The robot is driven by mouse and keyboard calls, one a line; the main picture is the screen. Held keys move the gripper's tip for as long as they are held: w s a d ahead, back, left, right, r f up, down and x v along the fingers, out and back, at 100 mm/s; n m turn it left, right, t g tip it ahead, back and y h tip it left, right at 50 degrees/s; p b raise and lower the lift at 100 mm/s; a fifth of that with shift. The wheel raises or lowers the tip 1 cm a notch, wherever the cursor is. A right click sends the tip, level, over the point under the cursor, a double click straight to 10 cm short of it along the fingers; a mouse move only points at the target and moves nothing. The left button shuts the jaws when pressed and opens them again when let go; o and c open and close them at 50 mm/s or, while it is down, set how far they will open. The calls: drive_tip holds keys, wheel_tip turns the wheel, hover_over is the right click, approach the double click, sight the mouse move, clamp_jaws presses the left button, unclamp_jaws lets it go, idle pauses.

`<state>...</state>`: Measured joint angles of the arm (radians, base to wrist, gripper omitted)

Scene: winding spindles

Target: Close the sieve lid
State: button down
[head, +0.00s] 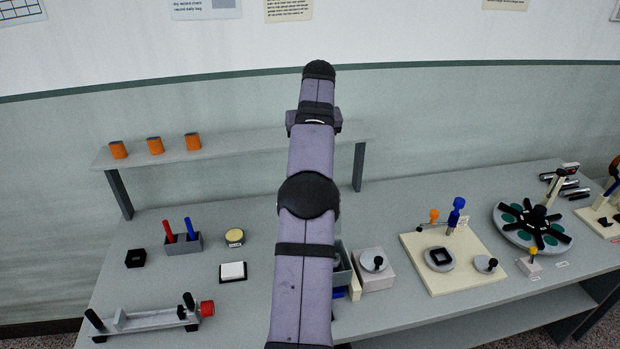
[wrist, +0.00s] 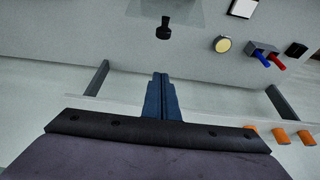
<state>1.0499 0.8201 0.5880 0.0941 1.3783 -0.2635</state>
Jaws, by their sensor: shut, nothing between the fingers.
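I cannot tell for sure which thing is the sieve. In the wrist view a pale see-through panel (wrist: 190,14) with a black knob (wrist: 163,29) shows at the top edge; it may be the lid, and its hinge is out of view. My gripper (wrist: 161,76) has its blue fingers together, empty, and apart from the knob in the picture. In the head view my arm hides most of a grey box (head: 342,277) that may be the sieve; my fingers are not clearly seen there.
Beside that box is a pale box (head: 374,276) with a round, black-knobbed top. A raised shelf (head: 235,147) with orange cups (head: 154,145) stands behind. A red and blue peg holder (head: 184,244) and yellow-topped tin (head: 235,237) are left; a cream board (head: 453,260) is right.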

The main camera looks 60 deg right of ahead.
wheel_tip(320, 180, down, 9)
drive_tip(key=p, duration=0.2)
drive_tip(key=shift+a+f+p, duration=0.2)
drive_tip(key=shift+a+p, duration=0.05)
drive_tip(key=shift+p, duration=0.05)
idle(0.7)
drive_tip(key=shift+s, duration=0.1)
drive_tip(key=shift+s+a+f+b, duration=0.1)
drive_tip(key=shift+s+b, duration=0.05)
drive_tip(key=shift+b, duration=0.65)
